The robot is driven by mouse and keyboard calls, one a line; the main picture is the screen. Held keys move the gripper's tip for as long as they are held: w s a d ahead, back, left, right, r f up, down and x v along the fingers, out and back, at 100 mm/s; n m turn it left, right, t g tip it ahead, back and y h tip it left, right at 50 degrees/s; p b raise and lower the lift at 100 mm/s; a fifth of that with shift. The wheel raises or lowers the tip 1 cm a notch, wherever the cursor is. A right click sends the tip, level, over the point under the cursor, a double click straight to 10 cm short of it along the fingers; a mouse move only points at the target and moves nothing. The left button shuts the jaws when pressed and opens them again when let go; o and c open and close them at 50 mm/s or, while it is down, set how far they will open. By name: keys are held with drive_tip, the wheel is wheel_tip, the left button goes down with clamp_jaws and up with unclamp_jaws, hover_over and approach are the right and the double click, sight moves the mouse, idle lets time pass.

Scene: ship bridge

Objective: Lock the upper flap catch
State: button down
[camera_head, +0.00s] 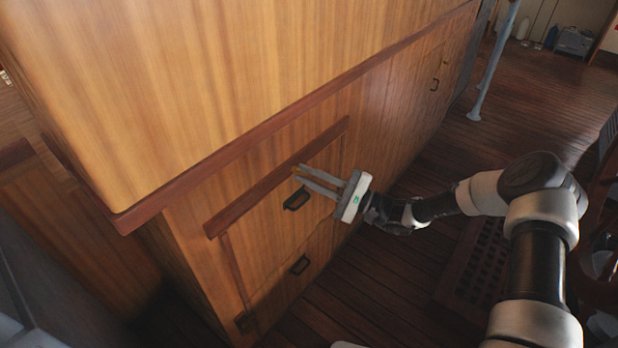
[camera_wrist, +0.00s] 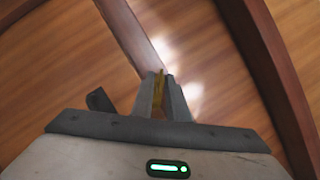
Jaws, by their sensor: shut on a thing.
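My gripper (camera_head: 301,175) reaches from the right to the cabinet's side, at the dark wooden rail along the top of the flap panel (camera_head: 262,215). Its fingers are shut on a small brass-coloured piece, the upper flap catch (camera_wrist: 160,88), which shows as a thin upright strip between the fingertips in the wrist view. In the head view only a bit of yellow shows at the fingertips. The fingers hide most of the catch, so I cannot tell how it is turned. A black upper handle (camera_head: 296,199) sits just below the fingers.
A black lower handle (camera_head: 299,265) is further down the cabinet front. A long dark wooden trim (camera_head: 285,117) runs above the flap. A pale post (camera_head: 491,70) stands at the back right. The plank floor (camera_head: 440,150) beyond the cabinet is mostly clear.

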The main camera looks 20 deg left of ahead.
drive_tip(key=shift+s+a+f+m+t+p, duration=0.1)
drive_tip(key=shift+m+t+p, duration=0.4)
drive_tip(key=shift+m+t, duration=1.25)
drive_tip(key=shift+s+d+m+t+p, duration=0.1)
drive_tip(key=shift+m+t+p, duration=0.45)
drive_tip(key=shift+m, duration=2.35)
drive_tip(key=shift+s+a+f+m+t+p, duration=0.1)
drive_tip(key=shift+m+t+p, duration=0.35)
drive_tip(key=shift+m+t, duration=1.35)
drive_tip(key=shift+m+g, duration=0.4)
drive_tip(key=shift+m, duration=0.45)
drive_tip(key=c, duration=2)
unclamp_jaws()
drive_tip(key=v, duration=1.7)
drive_tip(key=shift+s+d, duration=0.1)
drive_tip(key=shift+d, duration=0.15)
